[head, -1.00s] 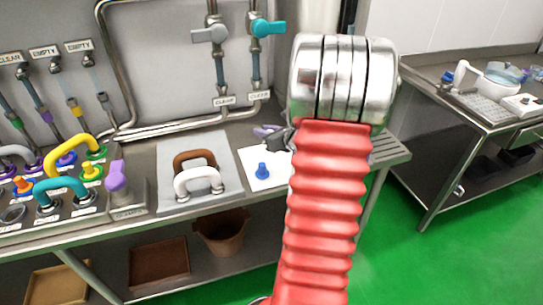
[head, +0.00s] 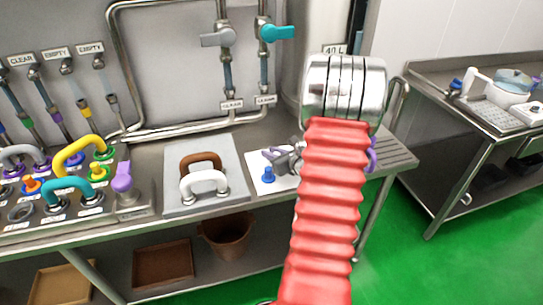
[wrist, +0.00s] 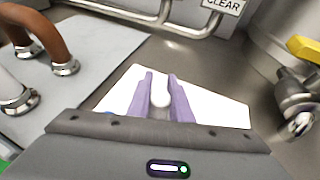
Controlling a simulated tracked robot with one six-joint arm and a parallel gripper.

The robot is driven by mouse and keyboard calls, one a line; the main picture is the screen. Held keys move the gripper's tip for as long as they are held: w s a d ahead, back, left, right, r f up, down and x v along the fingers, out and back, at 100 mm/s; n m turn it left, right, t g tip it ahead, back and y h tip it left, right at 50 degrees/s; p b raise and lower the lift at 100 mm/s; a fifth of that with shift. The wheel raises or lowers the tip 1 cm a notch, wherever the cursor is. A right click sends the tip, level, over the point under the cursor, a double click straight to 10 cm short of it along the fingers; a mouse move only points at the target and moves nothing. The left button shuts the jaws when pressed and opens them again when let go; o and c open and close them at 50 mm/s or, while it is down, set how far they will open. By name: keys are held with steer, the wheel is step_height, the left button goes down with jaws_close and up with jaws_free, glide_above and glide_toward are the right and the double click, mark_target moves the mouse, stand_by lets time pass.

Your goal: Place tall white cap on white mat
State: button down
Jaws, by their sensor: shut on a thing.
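The white mat (head: 254,163) lies on the steel bench, right of a grey panel. In the wrist view the mat (wrist: 122,92) spreads under and beyond my fingers. My gripper (wrist: 161,80) has two purple fingers shut on the tall white cap (wrist: 162,103), over the mat. The cap is pale against the mat, and whether it touches it is unclear. In the head view my red arm hides the cap and much of the gripper (head: 270,152). A blue cap (head: 268,174) stands on the mat's left part.
The grey panel (head: 228,165) holds a brown handle (head: 198,160) and a white handle (head: 207,181). A purple lever (head: 122,177) stands farther left. Pipes run along the back wall. A yellow valve handle (wrist: 304,49) is at the right in the wrist view.

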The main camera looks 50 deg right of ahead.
steer(key=shift+f, duration=0.6)
steer(key=shift+f, duration=0.1)
steer(key=c, duration=1.6)
jaws_free()
steer(key=shift+s+r, duration=0.2)
steer(key=v, duration=1.1)
steer(key=shift+s+a+r, duration=0.1)
steer(key=shift+s, duration=0.25)
